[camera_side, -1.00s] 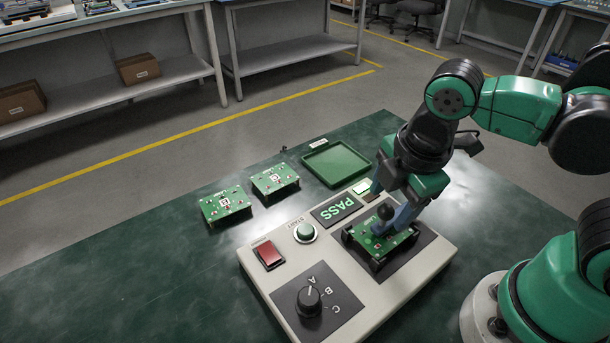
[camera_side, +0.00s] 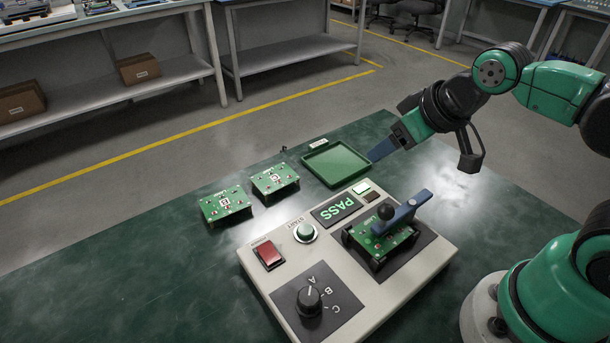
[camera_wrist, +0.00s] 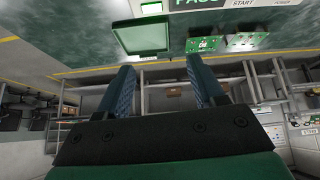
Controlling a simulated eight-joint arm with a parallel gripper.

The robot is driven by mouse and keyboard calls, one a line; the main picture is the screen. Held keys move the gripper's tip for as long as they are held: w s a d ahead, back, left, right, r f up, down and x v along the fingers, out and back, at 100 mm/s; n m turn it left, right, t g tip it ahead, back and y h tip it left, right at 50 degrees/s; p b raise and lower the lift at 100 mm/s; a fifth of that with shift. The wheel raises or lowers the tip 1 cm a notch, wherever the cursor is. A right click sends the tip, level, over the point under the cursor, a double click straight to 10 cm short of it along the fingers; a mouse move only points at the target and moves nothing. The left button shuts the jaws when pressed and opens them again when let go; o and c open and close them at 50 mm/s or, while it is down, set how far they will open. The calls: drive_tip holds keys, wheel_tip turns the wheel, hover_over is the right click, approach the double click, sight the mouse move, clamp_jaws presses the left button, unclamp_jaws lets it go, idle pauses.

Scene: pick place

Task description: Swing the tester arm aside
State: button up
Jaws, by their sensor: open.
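The tester arm (camera_side: 408,211) is a blue bar with a black ball knob (camera_side: 386,212). It lies across a green circuit board (camera_side: 372,240) seated in the black fixture of the beige tester (camera_side: 350,290). The tester's display (camera_side: 337,209) reads PASS in green. My gripper (camera_side: 381,150) is raised beyond the tester, by the right edge of the green tray, apart from the tester arm. In the wrist view, the two blue fingers of my gripper (camera_wrist: 165,75) stand apart with nothing between them. The tester arm is not visible in the wrist view.
The empty green tray (camera_side: 336,183) lies behind the tester; it also shows in the wrist view (camera_wrist: 171,37). Two circuit boards (camera_side: 226,204) (camera_side: 275,179) sit left of it. The tester has a red switch (camera_side: 269,256), green START button (camera_side: 305,232) and A-B-C dial (camera_side: 309,299). The table's left is clear.

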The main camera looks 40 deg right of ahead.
sight(406, 204)
drive_tip(key=shift+w+d+m, duration=0.15)
drive_tip(key=shift+d+m, duration=0.05)
drive_tip(key=shift+m, duration=0.2)
drive_tip(key=shift+c, duration=0.2)
drive_tip(key=shift+a+r, duration=0.2)
drive_tip(key=shift+a, duration=0.05)
drive_tip(key=c, duration=0.4)
drive_tip(key=a+r+g, duration=0.1)
drive_tip(key=s+a+r+n, duration=0.1)
drive_tip(key=a+r, duration=0.1)
drive_tip(key=s+a+r+n+g, duration=0.1)
drive_tip(key=a+r, duration=0.1)
drive_tip(key=shift+s+a+r+g+y, duration=0.1)
drive_tip(key=shift+s+g+y, duration=0.05)
drive_tip(key=shift+g+y, duration=0.15)
clamp_jaws()
drive_tip(key=x, duration=1)
drive_tip(key=shift+s, duration=0.2)
drive_tip(key=shift+s+d+f, duration=0.15)
drive_tip(key=shift+s, duration=0.8)
drive_tip(key=shift+s+d+f, duration=0.15)
drive_tip(key=shift+s+d, duration=0.05)
drive_tip(key=shift+s, duration=0.8)
